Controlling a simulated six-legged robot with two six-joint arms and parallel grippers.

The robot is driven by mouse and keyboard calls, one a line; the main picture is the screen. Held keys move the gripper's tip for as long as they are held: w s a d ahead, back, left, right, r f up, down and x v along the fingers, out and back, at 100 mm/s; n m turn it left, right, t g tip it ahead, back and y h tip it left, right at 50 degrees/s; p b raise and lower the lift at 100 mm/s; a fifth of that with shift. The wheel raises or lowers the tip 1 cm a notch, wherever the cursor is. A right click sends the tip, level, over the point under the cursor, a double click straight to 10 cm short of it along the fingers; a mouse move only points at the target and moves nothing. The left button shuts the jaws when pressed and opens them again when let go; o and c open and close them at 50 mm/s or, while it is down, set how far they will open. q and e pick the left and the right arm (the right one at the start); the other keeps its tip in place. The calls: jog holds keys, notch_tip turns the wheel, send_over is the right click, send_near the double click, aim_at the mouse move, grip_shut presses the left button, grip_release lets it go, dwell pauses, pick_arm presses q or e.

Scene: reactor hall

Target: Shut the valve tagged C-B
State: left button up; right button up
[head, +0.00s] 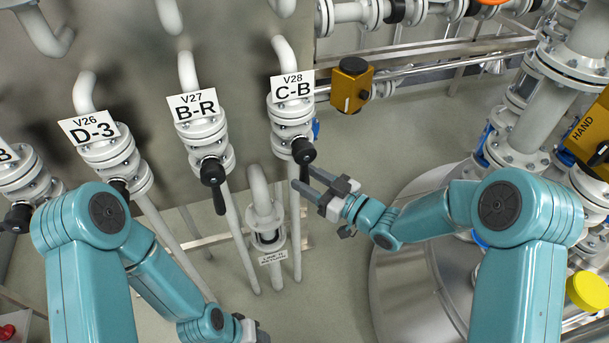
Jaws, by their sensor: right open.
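The valve tagged V28 C-B (290,122) is a white flanged valve on a vertical pipe, below its white tag (292,88). Its black handle (304,152) has a round hub, and a short lever part shows pointing down. My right gripper (303,177) is open, just below the hub. Its two grey fingers point left, and the lever's lower part appears between or behind their tips. I cannot tell whether they touch it. My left gripper (255,332) is low at the bottom edge, far from the valve, and its fingers are cut off by the frame.
Valves V27 B-R (205,140) and V26 D-3 (112,155) stand to the left, with black handles. A yellow box (351,84) is to the right. Open floor lies right of C-B, behind my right forearm.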

jog(key=shift+x, duration=0.8)
grip_shut()
